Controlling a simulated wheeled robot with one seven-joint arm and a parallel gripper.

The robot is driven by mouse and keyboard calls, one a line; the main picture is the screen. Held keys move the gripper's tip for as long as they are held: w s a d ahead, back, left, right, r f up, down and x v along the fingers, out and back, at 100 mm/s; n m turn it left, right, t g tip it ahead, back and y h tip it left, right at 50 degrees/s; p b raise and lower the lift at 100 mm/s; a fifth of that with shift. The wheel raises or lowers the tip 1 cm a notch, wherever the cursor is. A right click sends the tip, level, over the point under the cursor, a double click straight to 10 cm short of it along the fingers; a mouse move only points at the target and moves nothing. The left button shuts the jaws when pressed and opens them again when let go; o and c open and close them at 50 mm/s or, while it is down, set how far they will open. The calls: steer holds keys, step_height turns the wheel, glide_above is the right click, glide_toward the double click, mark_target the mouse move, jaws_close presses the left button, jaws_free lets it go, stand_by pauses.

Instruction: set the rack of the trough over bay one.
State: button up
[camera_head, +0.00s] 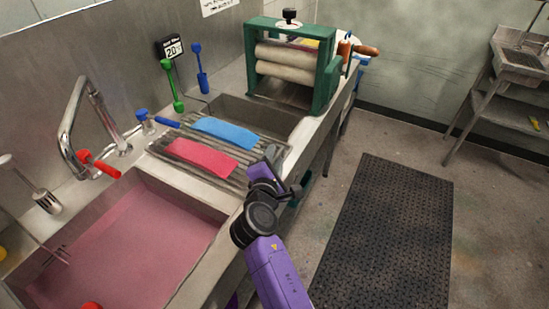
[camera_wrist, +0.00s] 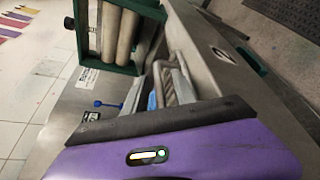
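The slatted metal rack (camera_head: 168,152) lies across the trough, between the pink-filled bay (camera_head: 130,245) and the empty-looking grey bay (camera_head: 255,118), partly over the grey one. A red cloth (camera_head: 200,157) and a blue cloth (camera_head: 226,133) lie flat on it. My gripper (camera_head: 281,172) is at the rack's right end, by the trough's front edge. Whether it touches the rack is unclear. The wrist view shows part of the rack (camera_wrist: 181,88) and a sliver of the blue cloth (camera_wrist: 152,101) beyond my purple housing; the fingertips are not clear.
A green roller press (camera_head: 292,62) stands at the trough's far end. A tap with a red handle (camera_head: 100,163), a blue-handled valve (camera_head: 145,118), and green (camera_head: 172,85) and blue (camera_head: 200,70) upright tools line the back. A black mat (camera_head: 390,235) covers the floor at right.

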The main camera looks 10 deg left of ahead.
steer(key=shift+c, duration=0.2)
jaws_close()
stand_by(1.2)
